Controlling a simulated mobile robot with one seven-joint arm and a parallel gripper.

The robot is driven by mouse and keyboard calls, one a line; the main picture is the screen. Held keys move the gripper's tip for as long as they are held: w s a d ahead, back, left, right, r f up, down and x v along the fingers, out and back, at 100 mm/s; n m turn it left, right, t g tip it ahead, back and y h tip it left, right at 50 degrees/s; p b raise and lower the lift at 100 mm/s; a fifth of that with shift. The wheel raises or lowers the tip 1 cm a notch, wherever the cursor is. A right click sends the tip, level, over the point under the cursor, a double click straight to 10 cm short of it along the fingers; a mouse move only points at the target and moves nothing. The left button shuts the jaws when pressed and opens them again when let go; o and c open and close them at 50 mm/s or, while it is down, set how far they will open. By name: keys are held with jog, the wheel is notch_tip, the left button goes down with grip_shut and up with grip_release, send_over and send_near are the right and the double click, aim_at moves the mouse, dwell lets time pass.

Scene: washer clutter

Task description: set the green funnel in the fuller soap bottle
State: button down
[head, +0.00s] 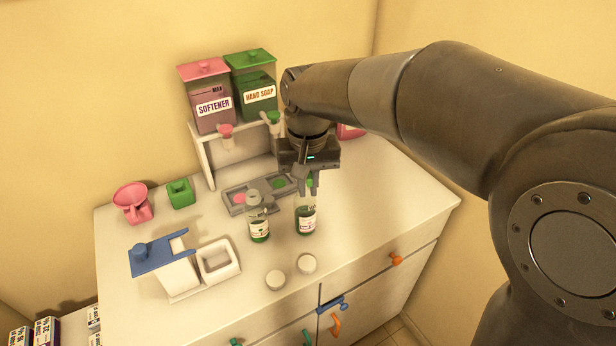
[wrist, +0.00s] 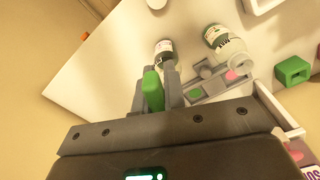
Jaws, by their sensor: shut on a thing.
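My gripper (head: 307,181) is shut on the green funnel (wrist: 152,90), which shows between the fingers in the wrist view. In the head view only a small green part of the funnel (head: 310,183) shows, right at the top of the right soap bottle (head: 306,218). I cannot tell whether it touches or enters the bottle's neck. The left soap bottle (head: 259,226) stands beside it, upright and clear of the gripper. Both bottles hold green liquid behind white labels. The liquid looks higher in the right one, but labels partly hide the levels.
A grey tray (head: 236,204) with pink and green discs lies behind, before the dispenser stand (head: 204,158). A blue-topped white pump unit (head: 165,262), pink bowl (head: 132,200) and green block (head: 180,193) stand left.

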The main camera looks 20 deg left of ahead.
jog(key=shift+f, duration=2.55)
jog(key=c, duration=1.4)
grip_release()
